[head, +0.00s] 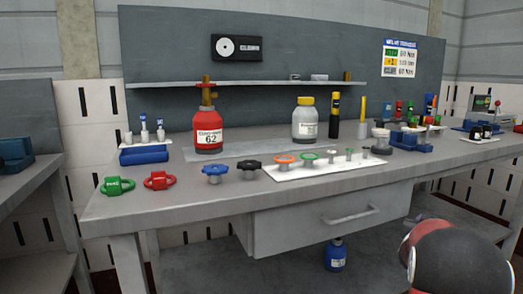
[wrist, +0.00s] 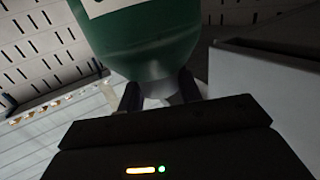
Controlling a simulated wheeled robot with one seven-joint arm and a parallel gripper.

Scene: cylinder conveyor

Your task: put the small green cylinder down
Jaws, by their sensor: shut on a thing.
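The small green cylinder (wrist: 140,38) fills the upper middle of the wrist view, with part of a white label at its top edge. My gripper (wrist: 160,97) is shut on its narrow pale end, one dark finger on each side. The cylinder's far end is out of the picture. Neither the green cylinder nor my gripper's fingers show in the head view. Whether the cylinder touches anything besides my gripper cannot be seen.
A grey workbench (head: 225,222) holds a red cylinder (head: 208,125), a grey cylinder with yellow cap (head: 305,122) and several valve handwheels. A blue cylinder (head: 335,254) stands beneath it. A grey panel (wrist: 262,82) is close on the right in the wrist view.

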